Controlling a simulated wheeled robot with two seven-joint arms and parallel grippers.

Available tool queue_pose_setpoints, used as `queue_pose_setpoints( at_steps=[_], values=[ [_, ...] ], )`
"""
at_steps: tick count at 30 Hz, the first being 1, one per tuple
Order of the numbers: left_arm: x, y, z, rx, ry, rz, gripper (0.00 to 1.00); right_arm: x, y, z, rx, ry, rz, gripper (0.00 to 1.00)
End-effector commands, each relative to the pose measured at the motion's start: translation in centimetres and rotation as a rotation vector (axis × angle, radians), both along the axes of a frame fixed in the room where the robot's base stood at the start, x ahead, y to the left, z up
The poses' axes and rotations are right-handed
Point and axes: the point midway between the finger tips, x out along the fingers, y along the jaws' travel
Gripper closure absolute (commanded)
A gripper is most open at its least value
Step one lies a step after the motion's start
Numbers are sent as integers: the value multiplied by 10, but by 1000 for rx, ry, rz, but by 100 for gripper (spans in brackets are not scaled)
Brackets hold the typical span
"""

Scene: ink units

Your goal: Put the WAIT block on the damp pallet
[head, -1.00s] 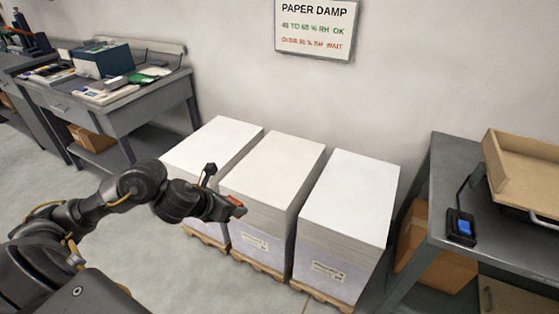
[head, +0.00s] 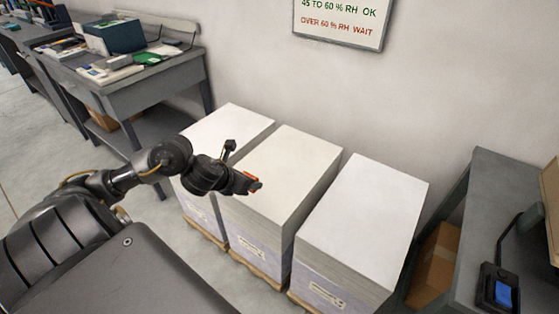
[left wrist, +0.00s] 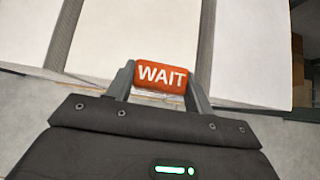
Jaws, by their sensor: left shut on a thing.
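The orange-red WAIT block (left wrist: 161,76) is between the fingers of my left gripper (left wrist: 160,82) in the left wrist view, its white lettering facing the camera. In the head view the block (head: 251,178) shows as a small orange patch at the tip of my left gripper (head: 254,184), over the near left part of the middle paper stack (head: 290,160). Three white paper stacks stand on pallets in a row: the left stack (head: 228,128), the middle one and the right stack (head: 365,210). I cannot tell which is damp. My right gripper is not in view.
A wall sign (head: 340,20) gives humidity limits, with OVER 60 % RH WAIT in red. A grey table at the right (head: 500,180) holds a device with a blue screen (head: 502,293). A cluttered grey desk (head: 130,75) stands at the back left.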

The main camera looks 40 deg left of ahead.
Motion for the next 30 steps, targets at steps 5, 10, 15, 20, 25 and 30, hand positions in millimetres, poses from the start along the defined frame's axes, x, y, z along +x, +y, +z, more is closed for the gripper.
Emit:
queue_pose_setpoints(
  at_steps=[5, 10, 15, 20, 25, 30],
  values=[
    [35, 17, -22, -8, 1, 14, 82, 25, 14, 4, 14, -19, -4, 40],
    [78, 32, -41, -8, 0, 11, 82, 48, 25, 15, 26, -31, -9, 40],
    [101, 40, -73, -8, 2, 8, 82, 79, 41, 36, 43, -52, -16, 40],
    [114, 45, -88, -4, 1, 5, 82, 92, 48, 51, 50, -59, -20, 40],
    [118, 46, -90, -1, 0, 3, 82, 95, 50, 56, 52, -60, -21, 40],
    [123, 47, -106, -6, 4, 4, 82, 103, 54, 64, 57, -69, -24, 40]
  ],
)
